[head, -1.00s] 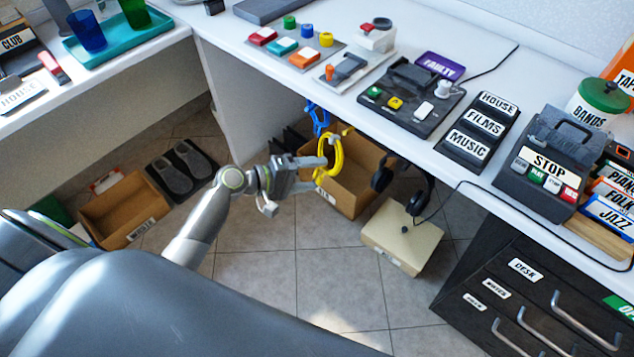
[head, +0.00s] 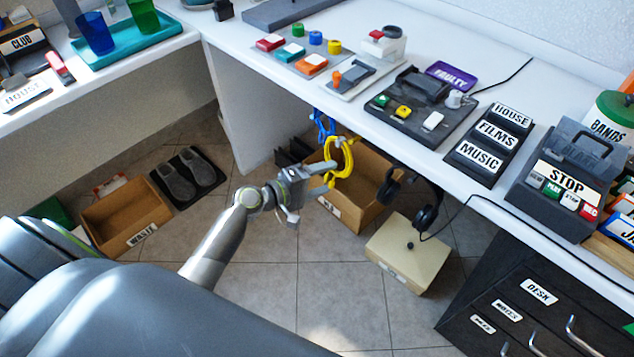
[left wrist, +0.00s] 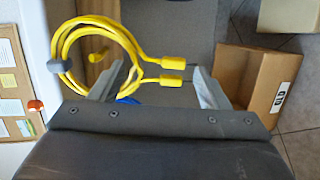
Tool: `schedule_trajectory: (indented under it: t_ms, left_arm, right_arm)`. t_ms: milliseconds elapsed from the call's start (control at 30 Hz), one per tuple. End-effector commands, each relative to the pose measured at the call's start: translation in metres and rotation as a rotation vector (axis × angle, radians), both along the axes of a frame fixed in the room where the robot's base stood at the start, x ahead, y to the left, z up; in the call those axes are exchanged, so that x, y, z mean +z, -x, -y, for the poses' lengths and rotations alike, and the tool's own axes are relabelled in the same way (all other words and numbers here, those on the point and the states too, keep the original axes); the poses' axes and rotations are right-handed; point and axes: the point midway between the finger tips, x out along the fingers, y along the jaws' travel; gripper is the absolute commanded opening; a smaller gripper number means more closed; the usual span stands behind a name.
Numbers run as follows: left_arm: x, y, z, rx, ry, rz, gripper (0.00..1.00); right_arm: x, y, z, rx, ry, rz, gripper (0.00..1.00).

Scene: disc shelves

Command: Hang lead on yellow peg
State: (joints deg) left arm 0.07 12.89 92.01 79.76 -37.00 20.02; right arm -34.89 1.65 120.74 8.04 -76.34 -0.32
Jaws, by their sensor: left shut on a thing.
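The yellow lead (head: 340,157) is a coil held by a grey tie, below the desk's front edge. In the left wrist view the coil (left wrist: 66,42) is at upper left, and its two yellow plugs (left wrist: 172,63) point right between my fingers. My left gripper (head: 330,175) is shut on the yellow lead; the exact contact is hard to see. The yellow peg (left wrist: 98,56) shows as a short stub within the coil's outline; I cannot tell whether the coil is around it or in front of it. My right gripper is not in view.
A blue lead (head: 321,124) hangs just left of the yellow one. Black headphones (head: 428,212) hang to the right under the white desk (head: 365,118). A cardboard box (head: 362,192) and a cream box (head: 408,250) stand on the floor below. Floor at the front is clear.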

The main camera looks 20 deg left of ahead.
Motion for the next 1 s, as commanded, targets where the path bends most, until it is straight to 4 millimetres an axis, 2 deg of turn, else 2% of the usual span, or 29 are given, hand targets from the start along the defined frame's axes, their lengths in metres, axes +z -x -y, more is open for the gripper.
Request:
schedule_trajectory:
  t_ms: [1000]
  left_arm:
    - [-0.004,-0.058,0.022,-0.001,0.001,0.002,0.42]
  right_arm:
    - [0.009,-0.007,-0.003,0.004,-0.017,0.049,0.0]
